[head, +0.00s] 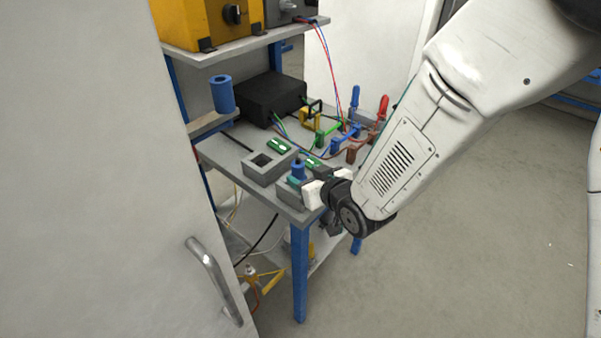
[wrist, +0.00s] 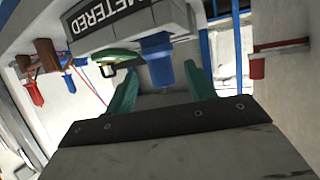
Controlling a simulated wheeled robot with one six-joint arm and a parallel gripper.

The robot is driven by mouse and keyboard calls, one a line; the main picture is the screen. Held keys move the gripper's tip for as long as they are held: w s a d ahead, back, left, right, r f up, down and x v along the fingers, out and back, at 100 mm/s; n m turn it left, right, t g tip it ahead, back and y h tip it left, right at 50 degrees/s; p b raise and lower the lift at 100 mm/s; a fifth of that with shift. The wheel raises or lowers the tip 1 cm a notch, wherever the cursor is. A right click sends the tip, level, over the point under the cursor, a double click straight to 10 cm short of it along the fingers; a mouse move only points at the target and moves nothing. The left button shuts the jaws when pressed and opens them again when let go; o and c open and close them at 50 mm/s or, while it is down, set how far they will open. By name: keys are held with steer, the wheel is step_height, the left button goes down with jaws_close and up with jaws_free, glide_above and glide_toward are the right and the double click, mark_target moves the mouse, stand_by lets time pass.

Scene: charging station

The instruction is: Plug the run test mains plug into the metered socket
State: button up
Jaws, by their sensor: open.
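A blue cylindrical plug (wrist: 157,60) stands against a grey block marked METERED (wrist: 100,17) in the wrist view; how deep it sits is hidden. In the head view the blue plug (head: 299,169) is upright at the grey block (head: 288,192) on the bench's near corner. My gripper (wrist: 160,80) is open, with one teal finger on each side of the plug and gaps visible. It also shows in the head view (head: 304,182), at the block. A second blue cylinder (head: 222,93) stands on a small side shelf. I cannot read which is the run test plug.
A grey box with a square opening (head: 263,163) and green parts (head: 279,145) sit beside the block. A black box (head: 272,97), coloured leads and clips lie farther back. A cabinet door (head: 110,180) closes off the left; open floor (head: 450,250) lies right.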

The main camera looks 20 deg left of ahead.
steer(key=v, duration=0.3)
steer(key=shift+s+d+r, duration=0.15)
steer(key=shift+s+d, duration=0.1)
steer(key=s+d+f+g+h, duration=0.2)
steer(key=d+f+h, duration=0.1)
steer(key=f, duration=0.3)
steer(key=s+d+r+m+g+h, duration=0.25)
steer(key=d+h, duration=0.25)
steer(key=d, duration=0.6)
steer(key=s+d+r+m+g+h, duration=0.1)
steer(key=s+d+r+m, duration=0.2)
steer(key=s+d+r, duration=0.5)
steer(key=s+d+r+m+g+h, duration=0.1)
steer(key=s+d+r+m, duration=0.3)
steer(key=s+d+r, duration=0.4)
steer(key=d+r+g, duration=0.1)
steer(key=d+r, duration=0.4)
steer(key=d, duration=0.4)
steer(key=shift+s+d, duration=0.15)
steer(key=shift+s, duration=0.25)
